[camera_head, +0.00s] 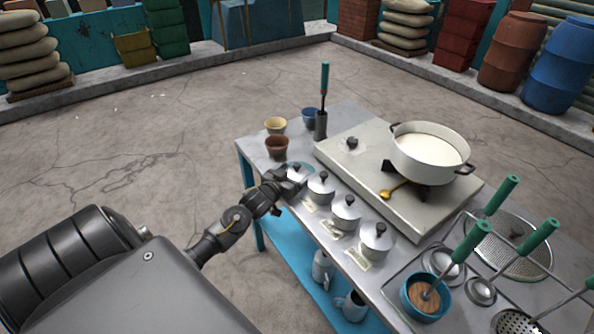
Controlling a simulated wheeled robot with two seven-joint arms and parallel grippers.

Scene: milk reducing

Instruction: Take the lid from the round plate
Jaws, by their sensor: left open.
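The other canisters carry silver lids with dark knobs: one lid (321,183), another (346,207) and a third (376,236). A round perforated metal plate (497,257) lies at the right of the table, partly hidden by green-handled tools. My right gripper is not in view.
A white pot (428,163) of milk stands on the stove (413,217). Bowls, including a brown one (277,146), and a green-handled tool in a dark holder (321,125) stand at the far left. A blue cup (426,297) and ladles crowd the near right.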

